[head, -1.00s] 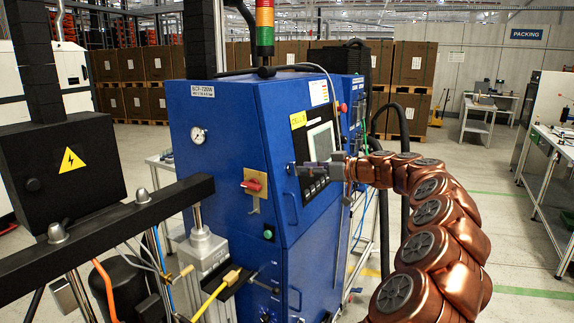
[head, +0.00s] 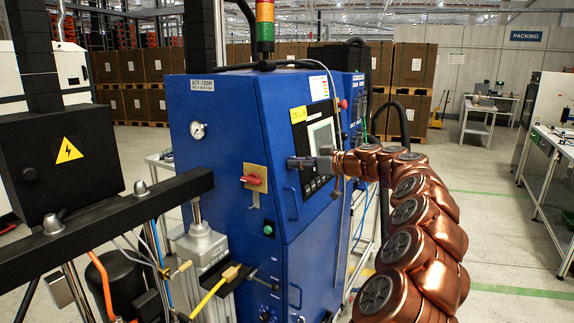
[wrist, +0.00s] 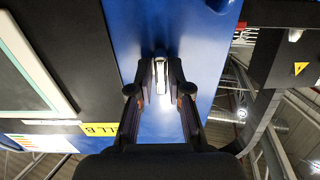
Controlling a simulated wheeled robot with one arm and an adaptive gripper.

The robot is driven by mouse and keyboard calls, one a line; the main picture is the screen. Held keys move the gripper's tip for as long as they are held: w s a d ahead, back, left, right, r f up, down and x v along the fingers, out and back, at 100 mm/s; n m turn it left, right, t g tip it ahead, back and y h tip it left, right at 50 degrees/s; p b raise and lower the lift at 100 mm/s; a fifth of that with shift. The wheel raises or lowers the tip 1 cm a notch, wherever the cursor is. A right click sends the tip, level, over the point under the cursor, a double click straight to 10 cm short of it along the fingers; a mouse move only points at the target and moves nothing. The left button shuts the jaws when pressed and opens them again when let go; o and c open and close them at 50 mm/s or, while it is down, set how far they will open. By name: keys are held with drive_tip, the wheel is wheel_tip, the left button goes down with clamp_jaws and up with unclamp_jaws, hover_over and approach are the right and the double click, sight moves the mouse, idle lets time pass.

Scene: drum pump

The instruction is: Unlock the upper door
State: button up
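The upper door (head: 290,205) is the blue front panel of the cabinet, with a screen (head: 321,134) in its upper part. It looks closed. My gripper (head: 291,163) is at the upper left edge of this door, pointing left. In the wrist view, a small silver key-like piece (wrist: 160,77) stands out from the blue panel. My gripper's fingertips (wrist: 161,68) lie close on both sides of it. I cannot tell whether they touch or grip it. The lock itself is hidden behind the gripper in the head view.
A red rotary switch (head: 252,179) on a yellow plate and a pressure gauge (head: 198,130) are on the cabinet's left side. A door handle (head: 291,204) is below my gripper. A black electrical box (head: 62,165) and beam stand at left. Floor at right is open.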

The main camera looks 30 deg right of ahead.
clamp_jaws()
drive_tip(key=shift+r+m+p, duration=0.15)
drive_tip(key=shift+m+p, duration=1.5)
drive_tip(key=shift+m, duration=0.35)
drive_tip(key=shift+p, duration=0.3)
drive_tip(key=shift+m+p, duration=0.55)
drive_tip(key=shift+m, duration=0.25)
drive_tip(key=shift+m+p, duration=1)
drive_tip(key=shift+m, duration=0.2)
